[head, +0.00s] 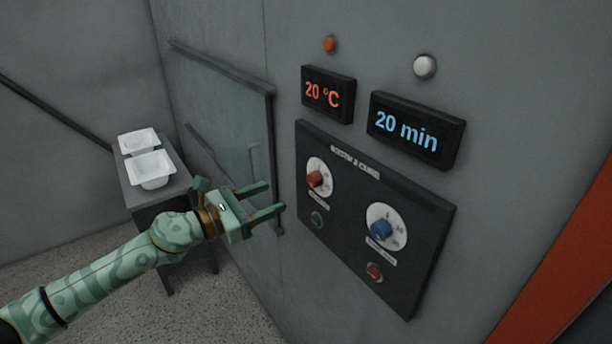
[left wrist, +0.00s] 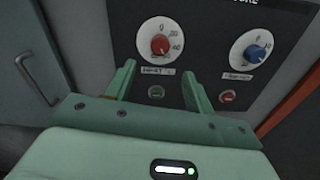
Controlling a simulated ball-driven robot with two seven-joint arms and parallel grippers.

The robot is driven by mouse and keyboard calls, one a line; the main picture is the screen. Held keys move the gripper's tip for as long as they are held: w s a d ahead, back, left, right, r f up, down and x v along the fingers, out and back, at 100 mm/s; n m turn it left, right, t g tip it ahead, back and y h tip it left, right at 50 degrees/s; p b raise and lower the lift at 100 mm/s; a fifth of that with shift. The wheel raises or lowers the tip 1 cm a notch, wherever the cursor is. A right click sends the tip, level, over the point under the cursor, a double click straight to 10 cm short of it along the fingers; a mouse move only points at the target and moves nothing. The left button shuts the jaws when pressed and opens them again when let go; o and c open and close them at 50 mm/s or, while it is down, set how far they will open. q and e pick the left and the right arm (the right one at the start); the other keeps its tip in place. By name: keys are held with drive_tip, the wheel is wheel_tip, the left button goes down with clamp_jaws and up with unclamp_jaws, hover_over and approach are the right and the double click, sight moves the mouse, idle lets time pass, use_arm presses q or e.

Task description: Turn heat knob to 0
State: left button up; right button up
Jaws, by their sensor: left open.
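The heat knob is the red knob (head: 315,179) on a white dial, at the upper left of the dark control panel (head: 340,240). In the left wrist view the red knob (left wrist: 160,45) is ahead of the fingers, above a label that seems to read "HEAT", with dial numbers around it. The display (head: 328,94) above reads 20 °C. My left gripper (head: 268,199) is open and empty, left of the panel and apart from the knob; its fingers (left wrist: 158,85) also show in the left wrist view. My right gripper is not in view.
A blue knob (head: 381,229) sits right of the red one. A green button (head: 317,219) and a red button (head: 375,271) are below them. A time display (head: 418,129) reads 20 min. White shells (head: 150,168) stand on a table (head: 150,196) at left. A glass door (head: 225,130) is beside the panel.

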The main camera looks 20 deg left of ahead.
sight(310, 181)
use_arm(q)
drive_tip(key=p+x, duration=0.1)
drive_tip(key=x, duration=0.9)
drive_tip(key=shift+w+d, duration=0.3)
drive_tip(key=c, duration=1)
